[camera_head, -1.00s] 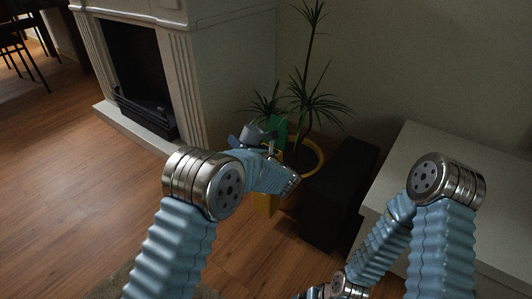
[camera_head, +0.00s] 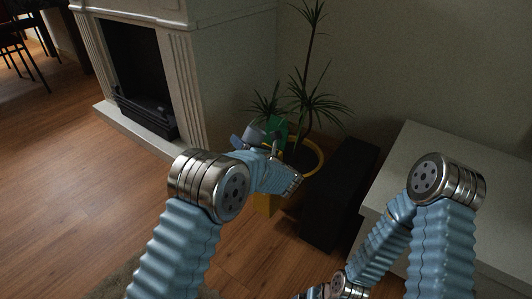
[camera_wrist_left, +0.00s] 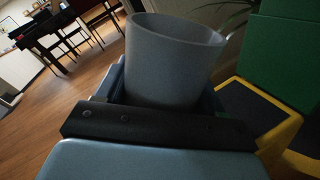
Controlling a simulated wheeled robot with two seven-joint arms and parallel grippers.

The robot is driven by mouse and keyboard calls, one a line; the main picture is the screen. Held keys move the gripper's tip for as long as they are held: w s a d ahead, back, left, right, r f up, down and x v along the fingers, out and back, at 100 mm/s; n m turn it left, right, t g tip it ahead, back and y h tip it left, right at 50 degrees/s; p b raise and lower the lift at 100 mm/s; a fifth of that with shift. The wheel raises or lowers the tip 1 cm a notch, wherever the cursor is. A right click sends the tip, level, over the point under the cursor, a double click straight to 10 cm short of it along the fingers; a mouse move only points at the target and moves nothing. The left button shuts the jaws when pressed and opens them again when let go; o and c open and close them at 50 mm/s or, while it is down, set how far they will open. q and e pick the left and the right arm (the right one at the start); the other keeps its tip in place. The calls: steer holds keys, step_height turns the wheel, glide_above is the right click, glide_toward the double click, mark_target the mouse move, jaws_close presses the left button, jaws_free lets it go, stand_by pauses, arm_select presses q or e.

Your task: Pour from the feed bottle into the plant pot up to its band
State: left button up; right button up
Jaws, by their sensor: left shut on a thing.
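My left gripper (camera_head: 256,138) is shut on a grey, open-topped vessel (camera_wrist_left: 172,62), apparently the feed bottle. In the left wrist view the vessel stands up between the dark jaws (camera_wrist_left: 150,124), and its contents are hidden. In the head view its grey body shows small and tilted at the end of my left arm. A green object (camera_head: 283,127) is close to its right; it also shows as a green block (camera_wrist_left: 283,55) in the left wrist view. I cannot tell which part is the task's plant pot, and no band can be made out. My right gripper is not in view.
A yellow-rimmed planter (camera_head: 321,160) with a tall spiky plant stands behind. A black box (camera_head: 340,195) and a pale low cabinet (camera_head: 420,150) are on the right. The fireplace (camera_head: 150,75) is left; wooden floor is open there.

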arm_select(q)
steer(key=shift+w+d, duration=0.1)
steer(key=shift+d, duration=0.05)
stand_by(0.4)
steer(key=shift+r+m, duration=0.4)
steer(key=shift+m, duration=0.55)
steer(key=shift+r+m, duration=0.4)
steer(key=shift+m, duration=0.55)
stand_by(2.7)
steer(key=shift+f+m, duration=0.3)
steer(key=shift+m, duration=0.4)
stand_by(2.1)
